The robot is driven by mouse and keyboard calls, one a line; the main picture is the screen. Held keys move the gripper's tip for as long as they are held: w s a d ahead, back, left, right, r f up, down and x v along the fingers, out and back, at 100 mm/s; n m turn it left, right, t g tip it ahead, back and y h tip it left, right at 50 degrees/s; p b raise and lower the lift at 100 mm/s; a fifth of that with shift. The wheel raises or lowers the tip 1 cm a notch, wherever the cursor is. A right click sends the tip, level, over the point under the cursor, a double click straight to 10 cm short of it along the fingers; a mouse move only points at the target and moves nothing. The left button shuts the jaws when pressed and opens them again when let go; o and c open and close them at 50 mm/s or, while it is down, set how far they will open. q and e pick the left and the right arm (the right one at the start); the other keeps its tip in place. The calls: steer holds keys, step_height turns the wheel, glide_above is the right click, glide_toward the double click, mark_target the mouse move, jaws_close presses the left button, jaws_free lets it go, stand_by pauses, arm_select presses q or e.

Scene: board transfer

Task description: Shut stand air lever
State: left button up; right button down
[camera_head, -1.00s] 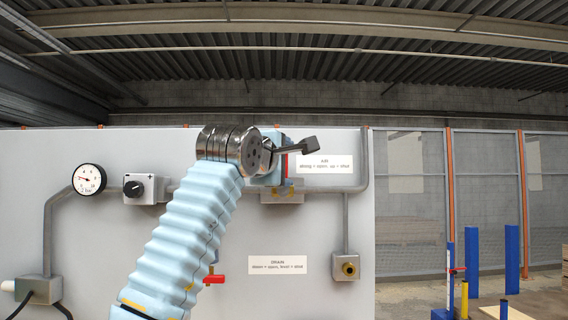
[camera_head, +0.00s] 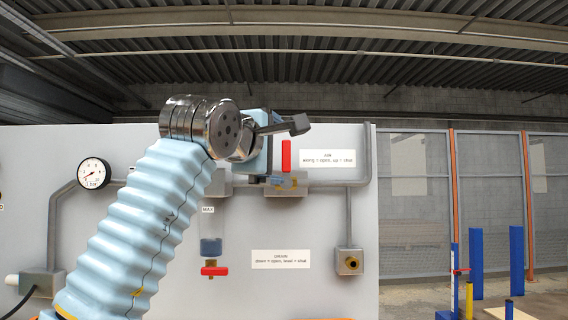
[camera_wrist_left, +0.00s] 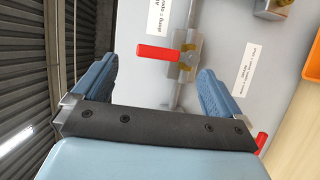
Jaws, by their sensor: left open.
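The red air lever (camera_head: 286,155) stands upright on its valve (camera_head: 287,184), across the horizontal pipe, beside the label reading "along = open, up = shut". In the left wrist view the red lever (camera_wrist_left: 158,53) points left, across the pipe, and lies beyond the fingertips. My left gripper (camera_head: 283,127) is in front of the board, just left of and above the lever. Its two blue-grey fingers are spread wide in the left wrist view (camera_wrist_left: 157,72), with nothing held between them. No contact with the lever shows. My right gripper is not in view.
A pressure gauge (camera_head: 94,173) is at the board's left. The drain valve's red lever (camera_head: 214,271) lies level below a clear bowl (camera_head: 211,230). A brass outlet (camera_head: 351,262) sits lower right. Blue posts (camera_head: 516,260) and a mesh fence stand beyond the board's right edge.

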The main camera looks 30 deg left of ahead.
arm_select(q)
steer(key=s+d, duration=0.1)
steer(key=s, duration=0.5)
steer(key=shift+s+b, duration=0.2)
steer(key=shift+b, duration=0.15)
